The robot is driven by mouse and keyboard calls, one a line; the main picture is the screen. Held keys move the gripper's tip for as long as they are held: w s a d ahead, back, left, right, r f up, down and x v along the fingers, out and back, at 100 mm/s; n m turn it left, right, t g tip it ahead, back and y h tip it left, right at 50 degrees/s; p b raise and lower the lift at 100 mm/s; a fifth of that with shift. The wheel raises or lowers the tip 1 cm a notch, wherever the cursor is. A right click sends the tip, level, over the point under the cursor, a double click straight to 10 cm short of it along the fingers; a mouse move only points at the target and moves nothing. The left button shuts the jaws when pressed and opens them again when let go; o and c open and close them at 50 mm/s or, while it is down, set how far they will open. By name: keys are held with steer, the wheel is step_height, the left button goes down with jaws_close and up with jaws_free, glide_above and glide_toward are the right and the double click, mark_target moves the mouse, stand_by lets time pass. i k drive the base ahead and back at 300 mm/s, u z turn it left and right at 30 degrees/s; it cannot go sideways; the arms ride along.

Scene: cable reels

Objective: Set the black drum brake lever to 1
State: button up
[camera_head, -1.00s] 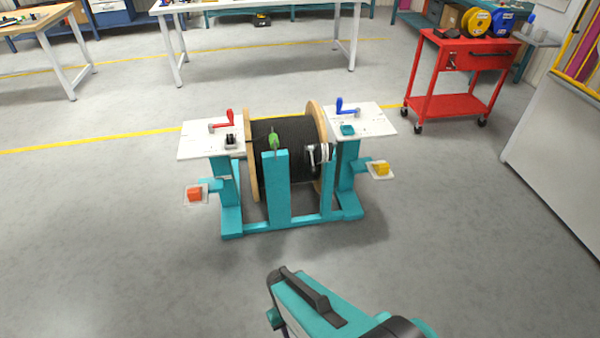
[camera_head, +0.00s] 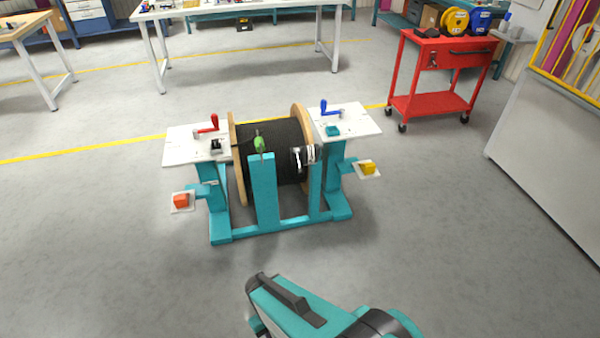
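The cable reel stand (camera_head: 264,195) is teal and stands on the floor near the middle of the view. It carries a black drum (camera_head: 270,140) with wooden flanges. A small black fitting (camera_head: 216,147) sits on the left white plate. A dark block with pale lever-like parts (camera_head: 305,155) is at the drum's front right. I cannot tell which is the black drum brake lever, or read any position marks. My arm shows at the bottom centre, well in front of the stand. My gripper is not clearly visible.
A red crank (camera_head: 209,124) and a blue crank (camera_head: 328,109) stand on the plates. A red cart (camera_head: 432,80) stands right. Open floor surrounds the stand.

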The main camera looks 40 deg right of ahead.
mark_target(301, 171)
steer(key=z, duration=0.05)
steer(key=i, duration=0.95)
steer(key=u, duration=0.05)
